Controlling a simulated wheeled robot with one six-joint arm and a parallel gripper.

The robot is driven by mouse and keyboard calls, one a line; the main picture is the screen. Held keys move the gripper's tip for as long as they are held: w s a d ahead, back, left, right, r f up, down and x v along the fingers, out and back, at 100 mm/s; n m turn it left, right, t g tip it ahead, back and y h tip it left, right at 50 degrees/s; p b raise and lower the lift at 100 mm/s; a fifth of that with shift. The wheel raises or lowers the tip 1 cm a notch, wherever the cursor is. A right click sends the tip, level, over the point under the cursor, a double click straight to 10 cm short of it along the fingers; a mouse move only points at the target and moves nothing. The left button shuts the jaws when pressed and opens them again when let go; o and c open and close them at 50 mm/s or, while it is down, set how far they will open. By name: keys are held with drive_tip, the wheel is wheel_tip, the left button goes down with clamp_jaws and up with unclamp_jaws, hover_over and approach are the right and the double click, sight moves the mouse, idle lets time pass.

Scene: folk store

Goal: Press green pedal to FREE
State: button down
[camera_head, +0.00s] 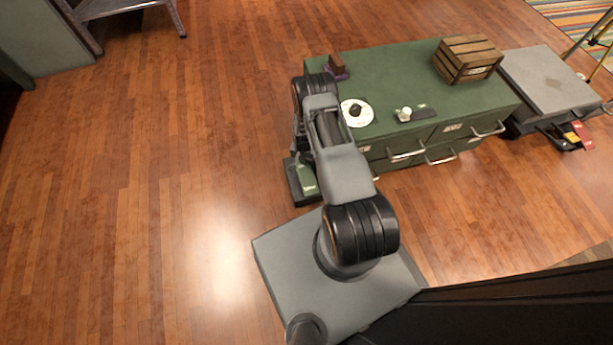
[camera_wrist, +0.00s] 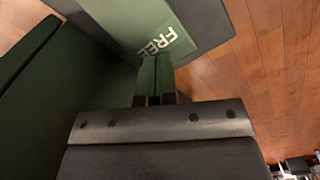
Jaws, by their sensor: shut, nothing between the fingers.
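The green pedal (camera_head: 308,183) sits on a dark base on the floor, against the left end of the green cabinet. In the wrist view the green pedal (camera_wrist: 125,22) fills the top, with the word FREE in white letters near its lower edge. My gripper (camera_wrist: 156,62) is shut and empty, its fingertips at or just short of the pedal beside the lettering. I cannot tell whether they touch. In the head view my arm hides the gripper and part of the pedal.
The green cabinet (camera_head: 390,62) bears a wooden crate (camera_head: 468,58), a white disc (camera_head: 366,118) with a dark knob, and a small pale knob (camera_head: 404,113). A grey-topped unit (camera_head: 550,80) stands to its right. The wooden floor (camera_head: 150,200) at left is clear.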

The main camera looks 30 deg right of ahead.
drive_tip(key=shift+f, duration=0.3)
drive_tip(key=shift+f+b, duration=1.65)
drive_tip(key=shift+b, duration=0.15)
drive_tip(key=shift+r, duration=0.15)
wheel_tip(320, 180, up, 9)
drive_tip(key=p, duration=0.6)
